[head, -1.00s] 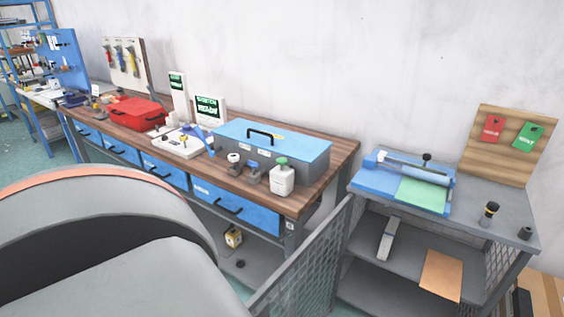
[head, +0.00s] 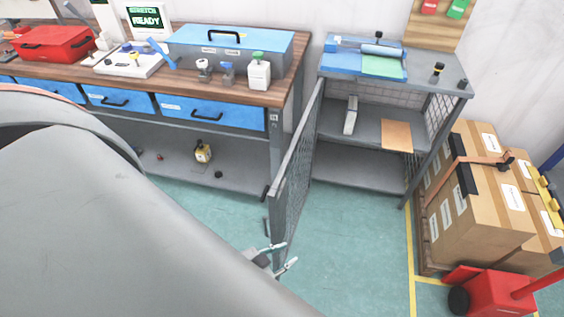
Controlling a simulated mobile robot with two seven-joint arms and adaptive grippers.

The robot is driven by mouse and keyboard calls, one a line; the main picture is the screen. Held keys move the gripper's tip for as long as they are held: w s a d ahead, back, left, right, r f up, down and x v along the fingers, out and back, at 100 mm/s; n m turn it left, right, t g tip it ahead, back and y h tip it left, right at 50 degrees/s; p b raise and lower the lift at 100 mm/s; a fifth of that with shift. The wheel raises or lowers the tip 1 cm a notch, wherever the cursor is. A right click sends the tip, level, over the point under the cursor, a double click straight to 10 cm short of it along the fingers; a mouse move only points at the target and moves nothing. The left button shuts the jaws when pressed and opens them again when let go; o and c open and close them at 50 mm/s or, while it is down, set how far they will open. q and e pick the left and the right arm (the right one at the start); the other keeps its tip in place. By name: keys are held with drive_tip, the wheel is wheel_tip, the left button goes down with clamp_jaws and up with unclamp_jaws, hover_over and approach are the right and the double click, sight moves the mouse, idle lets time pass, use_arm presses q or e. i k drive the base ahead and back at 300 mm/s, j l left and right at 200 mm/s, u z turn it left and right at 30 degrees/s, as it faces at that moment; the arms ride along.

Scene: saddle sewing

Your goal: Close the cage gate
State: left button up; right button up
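The cage gate (head: 297,163) is a grey mesh panel in a metal frame. It stands swung open, jutting forward from the left front side of the grey cage shelf unit (head: 350,174), whose front is uncovered. My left gripper (head: 281,259) shows low in the middle of the head view, close to the lower near end of the gate. Its two light fingertips are apart with nothing between them. I cannot tell whether it touches the gate. My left arm hides much of the lower left. My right gripper is not in view.
A wooden workbench (head: 150,76) with blue drawers stands left of the gate. Cardboard boxes (head: 480,205) on a pallet and a red pallet jack (head: 500,295) stand at the right. Green floor (head: 350,240) is clear in front of the cage.

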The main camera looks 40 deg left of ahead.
sight(277, 200)
drive_tip(key=k+j, duration=0.1)
drive_tip(key=j, duration=0.2)
drive_tip(key=k+j, duration=0.1)
drive_tip(key=j, duration=0.2)
drive_tip(key=k+j+z, duration=0.1)
drive_tip(key=j, duration=0.2)
drive_tip(key=i+j+z, duration=0.1)
drive_tip(key=j, duration=0.9)
drive_tip(key=i+j, duration=0.15)
drive_tip(key=j, duration=0.15)
drive_tip(key=i+j, duration=0.15)
drive_tip(key=j, duration=0.15)
drive_tip(key=k+u, duration=0.15)
drive_tip(key=k, duration=0.4)
drive_tip(key=k+j+u, duration=0.15)
drive_tip(key=k, duration=0.4)
